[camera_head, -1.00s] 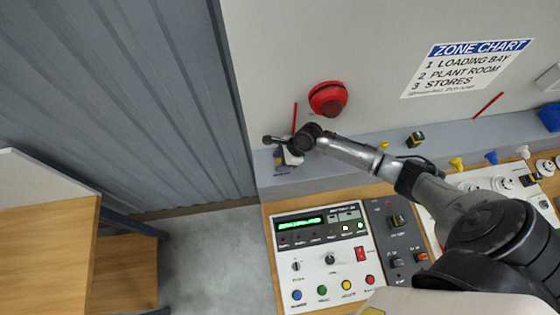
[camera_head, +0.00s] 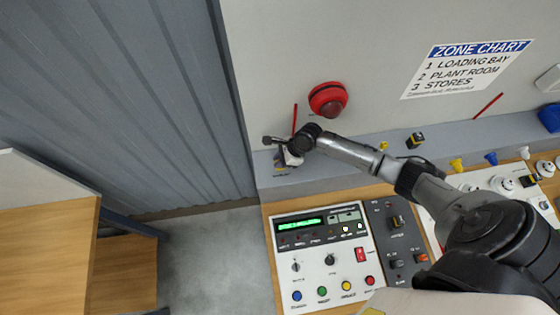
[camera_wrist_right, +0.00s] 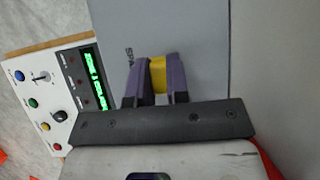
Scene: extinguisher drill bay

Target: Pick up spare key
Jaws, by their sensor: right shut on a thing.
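My right gripper (camera_head: 281,162) is at the left end of the grey ledge, pointing down. The wrist view shows its two purple fingers (camera_wrist_right: 157,82) shut on a small yellow thing, seemingly the spare key (camera_wrist_right: 159,74). Only the yellow part between the fingers shows; the rest is hidden. In the head view the wrist and fingers cover most of it. I cannot tell whether it touches the ledge. My left gripper is out of view.
The grey ledge (camera_head: 350,168) runs along the wall behind a control panel (camera_head: 322,262) with a green display. A red dome (camera_head: 328,99) and a red rod (camera_head: 295,119) are close to the right wrist. Small yellow and blue items stand farther right.

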